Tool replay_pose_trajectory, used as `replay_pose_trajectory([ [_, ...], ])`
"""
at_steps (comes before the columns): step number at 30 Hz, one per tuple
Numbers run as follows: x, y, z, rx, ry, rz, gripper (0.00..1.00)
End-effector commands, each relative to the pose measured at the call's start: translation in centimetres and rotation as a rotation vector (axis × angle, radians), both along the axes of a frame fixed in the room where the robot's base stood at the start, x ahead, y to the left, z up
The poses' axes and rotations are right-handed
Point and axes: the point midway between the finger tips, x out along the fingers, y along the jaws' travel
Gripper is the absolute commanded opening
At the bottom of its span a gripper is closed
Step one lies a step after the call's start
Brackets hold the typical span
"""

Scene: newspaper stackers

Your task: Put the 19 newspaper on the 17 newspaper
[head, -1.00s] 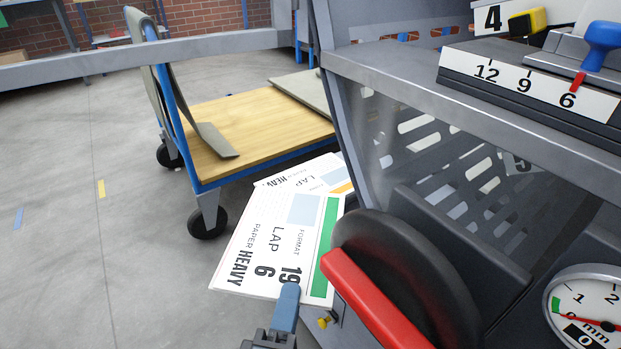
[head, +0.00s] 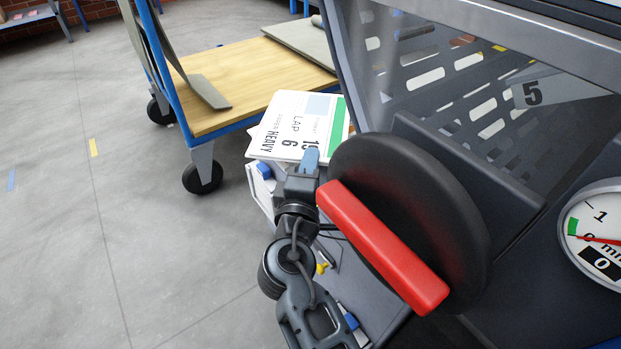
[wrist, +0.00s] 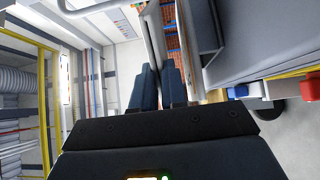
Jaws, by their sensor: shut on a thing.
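The 19 newspaper (head: 292,128) is a white sheet with a green stripe, a pale blue box and the print LAP, 6 and HEAVY. In the head view my gripper (head: 310,160) is shut on its near edge and partly covers the number. In the wrist view the two dark blue fingers (wrist: 160,82) are close together, with a thin sheet edge running up between them. Another white sheet (head: 251,146) peeks out at the left from under the 19 newspaper. Its print is hidden. I cannot make out a 17 on any newspaper.
A dark grey machine with a black wheel (head: 385,200) and red handle (head: 380,245) stands close at the right of my arm. A trolley with a wooden deck (head: 255,85) stands behind the newspapers.

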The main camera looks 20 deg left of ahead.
Motion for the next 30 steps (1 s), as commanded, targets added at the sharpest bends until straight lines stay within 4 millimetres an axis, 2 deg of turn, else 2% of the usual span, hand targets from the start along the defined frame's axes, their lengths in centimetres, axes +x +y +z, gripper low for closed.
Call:
replay_pose_trajectory([
  [4, 0.3, 0.1, -0.8, 0.000, -0.001, 0.001, 0.00],
  [10, 0.2, 0.1, -3.5, -0.002, 0.000, 0.001, 0.00],
  [22, 0.2, 0.1, -3.8, 0.000, -0.001, 0.001, 0.00],
  [23, 0.2, 0.1, -3.9, 0.000, 0.000, 0.001, 0.13],
  [30, 0.2, 0.1, -3.7, 0.000, 0.000, 0.000, 0.36],
])
